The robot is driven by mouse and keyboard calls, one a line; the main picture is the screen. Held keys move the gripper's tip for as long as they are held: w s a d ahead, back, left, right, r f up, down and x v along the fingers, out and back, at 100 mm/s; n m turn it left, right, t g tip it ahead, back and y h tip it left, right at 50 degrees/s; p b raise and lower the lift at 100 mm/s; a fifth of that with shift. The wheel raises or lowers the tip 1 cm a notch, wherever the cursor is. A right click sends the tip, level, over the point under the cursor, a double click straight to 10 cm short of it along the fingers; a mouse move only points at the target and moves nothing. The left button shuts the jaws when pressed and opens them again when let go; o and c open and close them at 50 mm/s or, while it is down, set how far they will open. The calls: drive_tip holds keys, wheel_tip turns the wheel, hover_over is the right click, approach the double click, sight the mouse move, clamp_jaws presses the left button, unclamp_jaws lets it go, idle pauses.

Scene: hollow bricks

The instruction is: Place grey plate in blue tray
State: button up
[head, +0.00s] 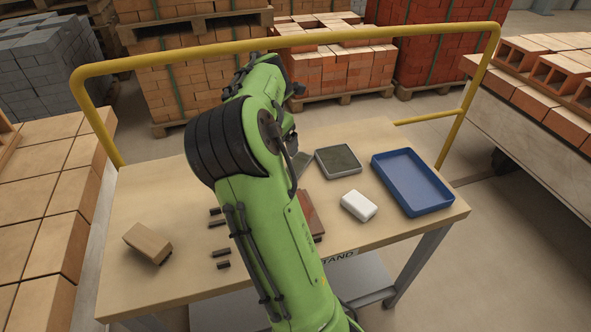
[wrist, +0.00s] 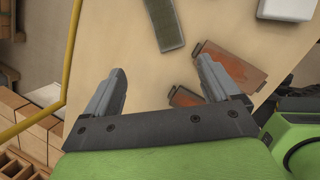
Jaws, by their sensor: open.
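A flat grey plate (head: 338,161) with a lighter rim lies on the wooden table top, left of the blue tray (head: 447,196). The blue tray is empty and stands at the table's right end.
Reddish-brown plates (wrist: 232,72) lie near the right finger. A tan block (head: 148,243) and several small dark pieces (head: 219,252) lie at left. A yellow rail (head: 200,51) runs behind the table (head: 190,285).

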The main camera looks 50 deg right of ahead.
drive_tip(key=d+f+n, duration=0.1)
drive_tip(key=d+n, duration=0.1)
drive_tip(key=b, duration=0.3)
approach(296, 167)
drive_tip(key=f, duration=0.1)
drive_tip(key=w+f, duration=0.1)
drive_tip(key=shift+f+g+h, duration=0.3)
drive_tip(key=shift+f+h, duration=0.1)
drive_tip(key=b+x, duration=0.1)
drive_tip(key=x, duration=0.4)
drive_tip(key=shift+d+f+b, duration=0.1)
drive_tip(key=shift+d+b, duration=0.1)
drive_tip(key=shift+b, duration=0.1)
drive_tip(key=shift+a, duration=0.1)
clamp_jaws()
drive_tip(key=shift+r, duration=0.2)
